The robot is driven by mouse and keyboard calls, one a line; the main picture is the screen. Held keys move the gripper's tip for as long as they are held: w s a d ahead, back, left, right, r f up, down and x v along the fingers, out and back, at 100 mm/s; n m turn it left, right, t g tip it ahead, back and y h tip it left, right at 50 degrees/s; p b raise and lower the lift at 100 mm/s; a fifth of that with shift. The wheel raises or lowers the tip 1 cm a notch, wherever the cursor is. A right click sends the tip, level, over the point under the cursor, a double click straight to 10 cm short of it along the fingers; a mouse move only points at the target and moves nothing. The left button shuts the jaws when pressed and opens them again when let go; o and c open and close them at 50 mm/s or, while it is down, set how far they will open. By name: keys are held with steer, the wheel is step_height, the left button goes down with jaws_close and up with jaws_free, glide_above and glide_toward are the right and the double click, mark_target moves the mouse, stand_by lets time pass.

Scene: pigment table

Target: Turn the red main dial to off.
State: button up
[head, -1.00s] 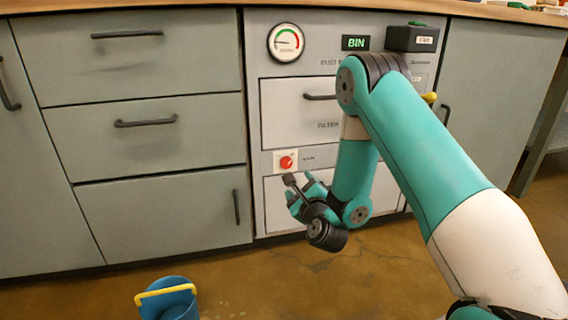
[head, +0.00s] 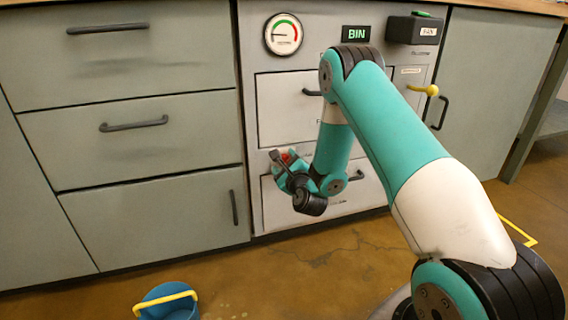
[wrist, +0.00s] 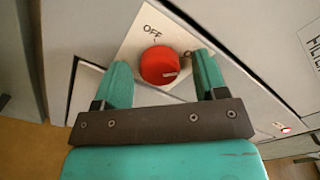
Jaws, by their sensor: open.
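The red main dial (wrist: 159,65) sits on a white plate (wrist: 142,42) in the wrist view. "OFF" is printed at the plate's upper edge. The dial's pale mark lies at its lower right, away from that word. Another label beside it is partly hidden by the right finger. My gripper (wrist: 161,62) is open, with one teal finger on each side of the dial; gaps show between dial and fingers. In the head view my gripper (head: 283,160) is at the panel and covers most of the dial (head: 286,157).
A filter drawer (head: 280,105) is above the dial. A blue bucket (head: 168,306) stands on the floor at lower left.

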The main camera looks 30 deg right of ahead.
steer(key=c, duration=0.9)
steer(key=shift+c, duration=0.2)
steer(key=n+p, duration=0.1)
steer(key=n, duration=0.3)
steer(key=shift+a+r+n+p, duration=0.1)
steer(key=shift+n+p, duration=0.25)
steer(key=shift+n, duration=0.05)
steer(key=n+p, duration=0.2)
steer(key=n, duration=0.2)
steer(key=shift+n+p, duration=0.3)
steer(key=n+p, duration=0.3)
steer(key=n, duration=0.1)
steer(key=shift+a, duration=0.1)
steer(key=shift+n+p, duration=1.3)
steer(key=shift+n, duration=0.9)
steer(key=shift+f, duration=0.2)
